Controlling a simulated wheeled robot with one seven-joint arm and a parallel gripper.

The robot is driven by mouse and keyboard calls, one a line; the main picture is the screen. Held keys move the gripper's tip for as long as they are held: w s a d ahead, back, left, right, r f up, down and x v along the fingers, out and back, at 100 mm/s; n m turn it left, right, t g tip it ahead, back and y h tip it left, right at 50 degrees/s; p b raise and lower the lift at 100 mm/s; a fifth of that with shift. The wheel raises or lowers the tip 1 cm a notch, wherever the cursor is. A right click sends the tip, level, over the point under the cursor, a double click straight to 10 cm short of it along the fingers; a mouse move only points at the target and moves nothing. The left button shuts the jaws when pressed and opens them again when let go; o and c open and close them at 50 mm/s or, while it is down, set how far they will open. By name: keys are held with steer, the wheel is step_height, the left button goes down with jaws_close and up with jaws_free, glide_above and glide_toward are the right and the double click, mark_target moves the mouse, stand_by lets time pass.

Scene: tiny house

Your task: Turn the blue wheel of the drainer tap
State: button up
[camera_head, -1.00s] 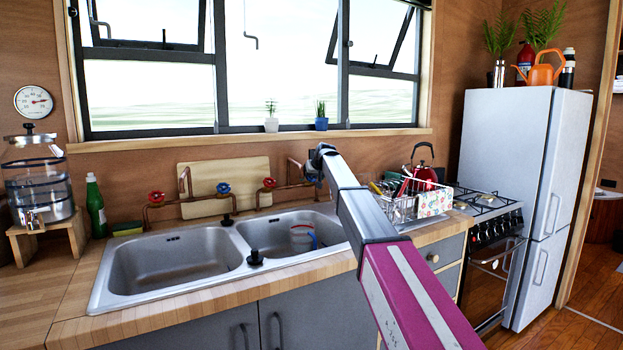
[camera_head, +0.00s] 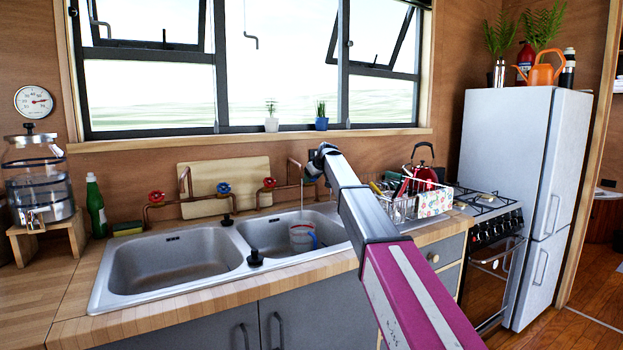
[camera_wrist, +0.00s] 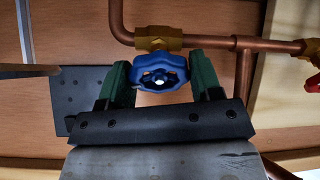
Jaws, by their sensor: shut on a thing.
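The blue wheel (camera_wrist: 150,64) sits on a brass valve (camera_wrist: 158,38) in the copper pipe. My gripper (camera_wrist: 161,76) is shut on it, with one green finger on each side of the wheel. In the head view the end of my arm is at the copper pipework right of the sink, and it hides this wheel and the fingers. A thin stream of water (camera_head: 302,195) falls from the right copper spout (camera_head: 295,163) into the right basin. A clear jug (camera_head: 301,237) with red and blue marks stands there under the stream.
A second blue wheel (camera_head: 223,188) and two red wheels (camera_head: 156,197) (camera_head: 269,183) are on the pipework to the left. A dish rack (camera_head: 405,207) stands close right of my arm. The left basin (camera_head: 170,264) is empty.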

steer(key=shift+n, duration=0.5)
steer(key=o, duration=0.9)
steer(key=v, duration=1)
steer(key=shift+s+d+r, duration=0.2)
steer(key=shift+d+r, duration=0.05)
